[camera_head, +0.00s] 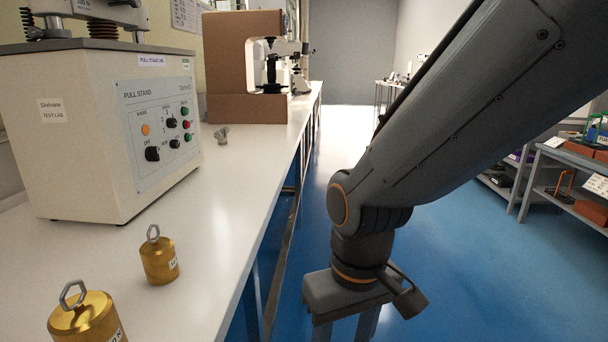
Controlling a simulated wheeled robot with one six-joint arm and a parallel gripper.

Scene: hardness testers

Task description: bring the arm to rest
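My arm reaches in from the upper right and bends down at its wrist. My gripper (345,328) hangs over the blue floor, to the right of the bench edge. Its body and the upper part of its fingers show at the bottom of the picture. The fingertips are cut off by the lower edge, so I cannot tell how far apart they are or whether anything is between them. My gripper is clear of the bench.
The white bench (225,205) runs along the left. A pull stand (105,135), two brass weights (159,260) and a brown tester (240,60) stand on it. A shelf rack (540,180) stands at the right. The blue floor (460,270) between is clear.

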